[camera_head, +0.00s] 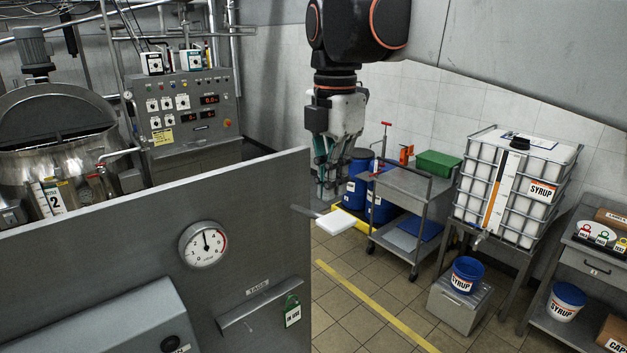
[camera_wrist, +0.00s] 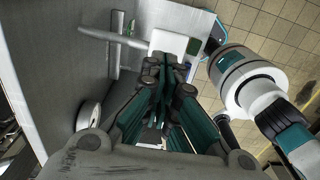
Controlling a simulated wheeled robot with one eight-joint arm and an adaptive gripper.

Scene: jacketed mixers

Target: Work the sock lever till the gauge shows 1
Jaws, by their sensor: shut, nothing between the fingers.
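The gauge (camera_head: 203,244) is a round white dial with a red band on the grey panel's front; its needle points about straight up, and its numbers are too small to read. It shows edge-on in the wrist view (camera_wrist: 88,117). The lever, apparently the sock lever, is a grey rod with a flat white end (camera_head: 335,222) sticking out past the panel's right edge. Its white end (camera_wrist: 168,42) is just beyond my fingertips in the wrist view. My gripper (camera_head: 328,190) is shut and empty, fingers down, above the white end; I cannot tell whether they touch.
The grey panel (camera_head: 120,250) fills the lower left, with a tag rail (camera_head: 258,306) and green tag (camera_head: 292,312). A grey cart (camera_head: 410,190), blue drums (camera_head: 355,190) and a caged syrup tank (camera_head: 515,190) stand behind.

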